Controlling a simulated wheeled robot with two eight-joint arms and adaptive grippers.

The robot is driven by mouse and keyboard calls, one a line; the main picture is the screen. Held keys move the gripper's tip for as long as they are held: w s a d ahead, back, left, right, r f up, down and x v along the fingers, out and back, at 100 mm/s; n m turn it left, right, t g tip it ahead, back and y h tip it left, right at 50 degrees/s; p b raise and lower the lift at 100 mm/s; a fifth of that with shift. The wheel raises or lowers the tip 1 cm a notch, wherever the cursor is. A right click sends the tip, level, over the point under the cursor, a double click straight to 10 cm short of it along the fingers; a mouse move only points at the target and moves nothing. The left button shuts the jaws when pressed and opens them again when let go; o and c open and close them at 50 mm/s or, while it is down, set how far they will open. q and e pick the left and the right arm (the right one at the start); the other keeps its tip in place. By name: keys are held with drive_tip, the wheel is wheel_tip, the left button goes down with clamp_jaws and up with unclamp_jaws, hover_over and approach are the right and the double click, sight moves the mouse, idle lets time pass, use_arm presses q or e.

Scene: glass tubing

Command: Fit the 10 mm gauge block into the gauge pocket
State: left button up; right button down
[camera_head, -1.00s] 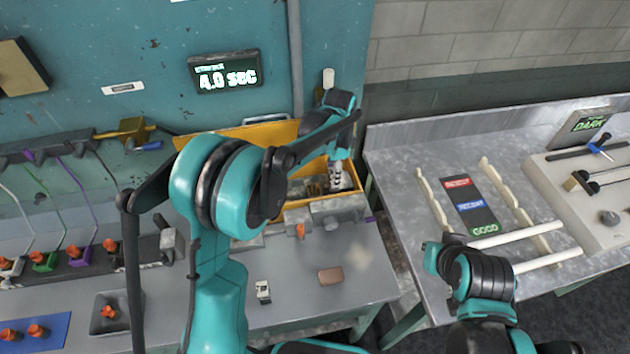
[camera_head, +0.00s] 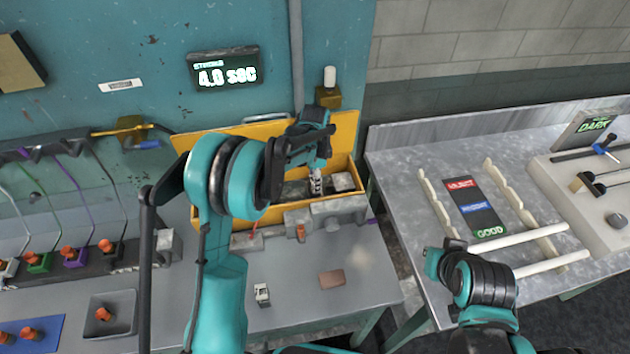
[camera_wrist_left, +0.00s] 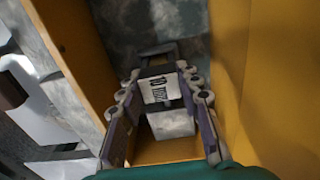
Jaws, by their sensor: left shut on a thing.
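The block (camera_wrist_left: 158,91), pale with a dark printed label, is between the fingers of my left gripper (camera_wrist_left: 160,84) in the left wrist view; I take it as the gauge block, but its size mark is too small to read. My left gripper (camera_head: 316,168) is shut on it, inside the open yellow box in the head view, where the pale block (camera_head: 316,183) shows just below. A grey piece (camera_head: 343,182) lies to the right in the box. I cannot tell which recess is the gauge pocket.
The yellow box (camera_head: 357,158) has walls close around my left gripper. Grey fixtures (camera_head: 338,207) stand along its front. A small pale block (camera_head: 262,294) and a brown block (camera_head: 332,279) lie on the grey bench (camera_head: 370,262). The bench's front middle is mostly clear.

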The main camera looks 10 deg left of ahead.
use_arm(q)
drive_tip(key=shift+f, duration=0.1)
drive_tip(key=o, duration=1.2)
